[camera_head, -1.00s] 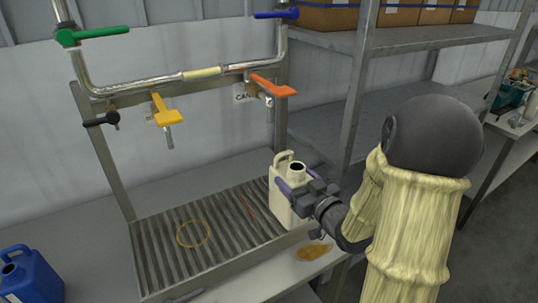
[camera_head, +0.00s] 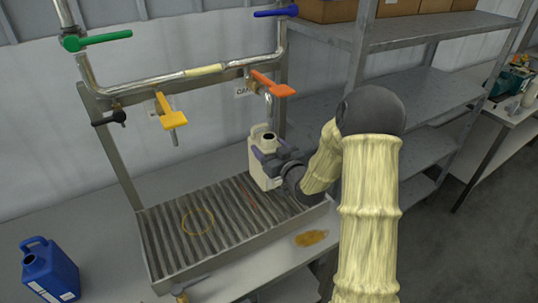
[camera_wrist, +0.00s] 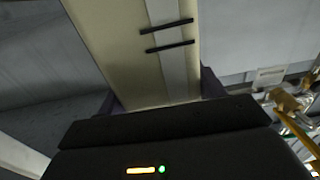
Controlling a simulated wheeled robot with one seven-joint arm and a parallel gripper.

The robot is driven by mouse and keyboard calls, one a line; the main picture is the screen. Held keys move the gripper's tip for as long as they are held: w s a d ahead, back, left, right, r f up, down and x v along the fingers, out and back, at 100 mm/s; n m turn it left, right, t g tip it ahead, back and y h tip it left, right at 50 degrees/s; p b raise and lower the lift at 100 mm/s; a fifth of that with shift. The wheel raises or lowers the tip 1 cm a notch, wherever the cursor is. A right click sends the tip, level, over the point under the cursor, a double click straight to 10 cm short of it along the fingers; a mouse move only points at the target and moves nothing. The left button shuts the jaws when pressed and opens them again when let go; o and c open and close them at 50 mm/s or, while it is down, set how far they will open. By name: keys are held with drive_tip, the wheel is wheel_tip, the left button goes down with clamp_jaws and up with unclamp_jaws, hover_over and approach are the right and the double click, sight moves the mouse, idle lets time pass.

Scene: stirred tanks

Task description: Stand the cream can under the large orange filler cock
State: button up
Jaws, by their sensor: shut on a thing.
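The cream can (camera_head: 264,147) is upright at the right end of the slatted drip tray, its open mouth upward. My gripper (camera_head: 275,163) is shut on the can from the right. In the wrist view the can (camera_wrist: 130,45) fills the upper middle, with a grey band and two dark strips on it, between the dark fingers of my gripper (camera_wrist: 158,95). The large orange filler cock (camera_head: 272,85) is on the pipe rack above the can, slightly right of its mouth in the picture. Whether the can's base touches the tray is hard to tell.
The slatted tray (camera_head: 165,245) carries a yellow ring (camera_head: 198,221). A smaller yellow cock (camera_head: 170,112), a black-handled cock (camera_head: 108,118), and green (camera_head: 95,40) and blue (camera_head: 276,11) valve handles are on the pipework. A blue can (camera_head: 48,272) stands left; an amber puddle (camera_head: 311,238) lies in front.

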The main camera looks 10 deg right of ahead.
drive_tip(key=shift+f+p, duration=0.6)
drive_tip(key=shift+f, duration=1.1)
drive_tip(key=o, duration=1.4)
drive_tip(key=shift+f, duration=0.15)
drive_tip(key=shift+c, duration=0.2)
drive_tip(key=shift+a, duration=0.1)
drive_tip(key=shift+d, duration=0.25)
drive_tip(key=b+v, duration=0.3)
drive_tip(key=v, duration=0.9)
drive_tip(key=shift+b, duration=0.3)
drive_tip(key=shift+a, duration=0.15)
